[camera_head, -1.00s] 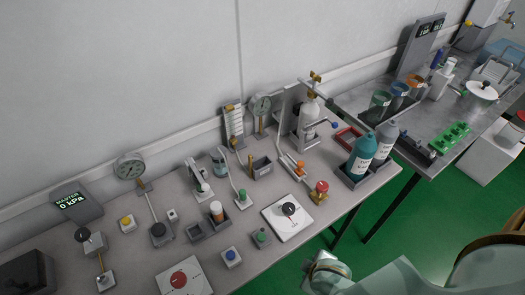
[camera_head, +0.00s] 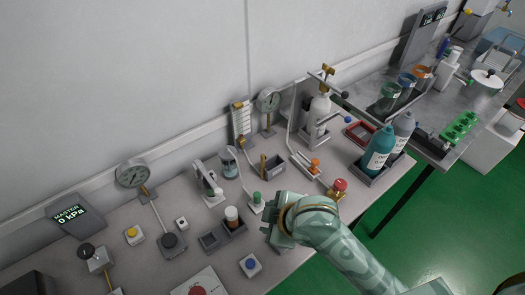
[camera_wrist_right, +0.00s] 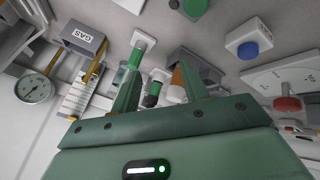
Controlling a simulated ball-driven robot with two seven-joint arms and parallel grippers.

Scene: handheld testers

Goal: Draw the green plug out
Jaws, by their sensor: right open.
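The green plug (camera_head: 257,197) stands upright on a small white base, with a pale hose beside it, in the middle of the bench. In the right wrist view the green plug (camera_wrist_right: 135,55) shows just beyond the tip of one finger. My right gripper (camera_head: 273,232) is in front of the plug, close to it but apart in the head view. In the wrist view the right gripper (camera_wrist_right: 157,75) is open, with nothing clearly held between its fingers. Whether a finger touches the plug I cannot tell. My left gripper is not in view.
A brown vial (camera_head: 232,215) stands in a grey holder left of the plug. A grey box (camera_head: 274,166) stands behind it. A blue button (camera_head: 250,265) lies in front. A green button (camera_wrist_right: 195,5) shows in the wrist view. A red knob (camera_head: 340,185) is to the right.

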